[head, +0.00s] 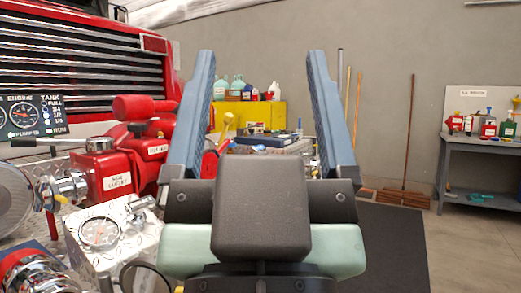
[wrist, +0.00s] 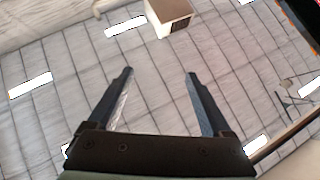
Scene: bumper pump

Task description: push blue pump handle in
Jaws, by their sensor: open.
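My gripper (head: 261,55) is open and empty in the middle of the head view, its two blue fingers upright and wide apart. It also shows open in the wrist view (wrist: 159,73), with only ceiling behind it. I cannot make out a blue pump handle for certain in either view. The red pump body (head: 117,174) with chrome fittings stands left of my gripper, apart from it. My gripper and wrist hide part of the scene behind them.
A gauge block (head: 100,232) is close at lower left. A yellow cabinet (head: 290,117) with bottles on top stands behind my gripper. A grey workbench (head: 484,147) with bottles is at far right. Poles lean on the back wall. A dark floor mat (head: 390,245) lies clear at right.

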